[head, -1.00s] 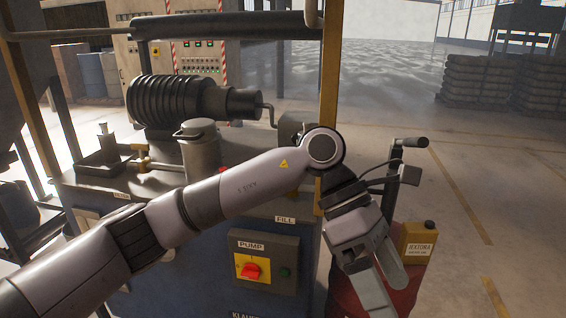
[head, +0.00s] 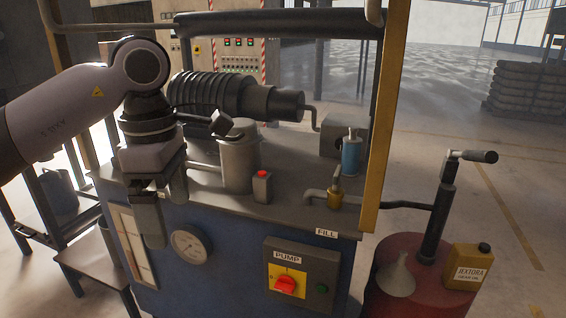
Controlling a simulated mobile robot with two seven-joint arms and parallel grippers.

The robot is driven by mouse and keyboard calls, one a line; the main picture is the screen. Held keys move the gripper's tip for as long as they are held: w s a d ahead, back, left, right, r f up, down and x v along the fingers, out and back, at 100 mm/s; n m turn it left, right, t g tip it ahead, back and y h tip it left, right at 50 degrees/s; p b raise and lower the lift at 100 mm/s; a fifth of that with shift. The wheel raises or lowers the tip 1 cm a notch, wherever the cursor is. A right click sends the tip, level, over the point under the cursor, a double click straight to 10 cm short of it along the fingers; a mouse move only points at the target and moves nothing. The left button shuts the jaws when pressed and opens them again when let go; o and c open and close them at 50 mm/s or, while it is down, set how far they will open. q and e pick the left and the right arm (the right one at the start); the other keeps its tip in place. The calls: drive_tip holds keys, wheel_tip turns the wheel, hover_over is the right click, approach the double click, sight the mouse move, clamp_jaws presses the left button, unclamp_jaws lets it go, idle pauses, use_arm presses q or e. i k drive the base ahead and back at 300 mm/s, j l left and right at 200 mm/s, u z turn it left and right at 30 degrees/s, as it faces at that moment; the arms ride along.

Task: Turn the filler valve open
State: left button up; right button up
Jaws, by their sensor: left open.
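The filler valve (head: 335,193) is a small brass fitting on the grey pipe above the FILL label (head: 327,232), at the front right of the machine top. A thin stem or lever stands up from it; its exact setting is too small to tell. My left gripper (head: 163,214) is open and empty, pointing down in front of the machine's left part. It is well to the left of the valve and apart from it. My right gripper does not show.
A yellow post (head: 386,120) rises right of the valve. A red drum (head: 420,290) with hand pump and yellow can (head: 467,266) stands right.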

sight(337, 177)
drive_tip(key=i+l+u, duration=0.15)
drive_tip(key=u, duration=1)
drive_tip(key=i+l, duration=0.2)
drive_tip(key=l, duration=0.25)
drive_tip(key=l+z, duration=0.1)
drive_tip(key=z, duration=0.35)
drive_tip(key=i+l+z, duration=0.1)
drive_tip(key=z, duration=0.4)
drive_tip(key=l+z, duration=0.1)
drive_tip(key=z, duration=0.35)
drive_tip(key=i+z, duration=0.1)
drive_tip(key=z, duration=0.35)
